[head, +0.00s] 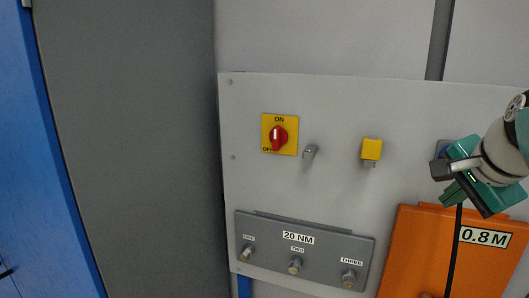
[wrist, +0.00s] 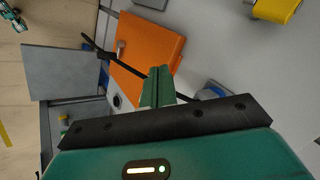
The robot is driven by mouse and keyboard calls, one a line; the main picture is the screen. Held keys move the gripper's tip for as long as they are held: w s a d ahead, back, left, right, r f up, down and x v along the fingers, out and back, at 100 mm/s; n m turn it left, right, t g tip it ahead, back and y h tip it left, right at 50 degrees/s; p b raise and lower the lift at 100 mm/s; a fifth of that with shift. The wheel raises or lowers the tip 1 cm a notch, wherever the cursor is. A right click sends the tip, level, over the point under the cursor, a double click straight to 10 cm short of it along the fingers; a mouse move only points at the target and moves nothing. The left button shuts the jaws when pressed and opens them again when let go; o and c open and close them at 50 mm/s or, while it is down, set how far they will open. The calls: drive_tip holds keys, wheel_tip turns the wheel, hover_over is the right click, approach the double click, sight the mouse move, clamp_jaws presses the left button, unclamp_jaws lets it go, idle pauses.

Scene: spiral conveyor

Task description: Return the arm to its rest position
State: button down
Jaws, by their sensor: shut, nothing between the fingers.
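My gripper (head: 445,181) is at the right side of the head view, in front of the grey panel and above the orange box. Its green fingers are together with nothing between them. In the wrist view the shut gripper (wrist: 158,88) points toward the orange box (wrist: 148,45), with a dark cable passing behind the fingertips. My arm comes in from the right edge of the head view.
The light panel (head: 340,105) carries a red rotary switch (head: 278,137) on a yellow plate, a grey lever (head: 310,152), a yellow-capped part (head: 371,149) and a grey block (head: 300,250) with several knobs. An orange box (head: 420,255) marked 0.8M stands below my gripper. A black cable hangs there.

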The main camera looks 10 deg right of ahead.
drive_tip(key=s+a+f+n+g+y, duration=0.1)
drive_tip(key=s+a+f+n, duration=0.1)
drive_tip(key=a+f+n, duration=0.6)
drive_tip(key=s+a+f+n+y, duration=0.1)
drive_tip(key=s+a+f+n, duration=0.2)
drive_tip(key=a+f+n, duration=0.5)
drive_tip(key=a+f, duration=0.5)
drive_tip(key=a, duration=0.2)
drive_tip(key=shift+s+f+g, duration=0.2)
drive_tip(key=shift+f+g, duration=0.2)
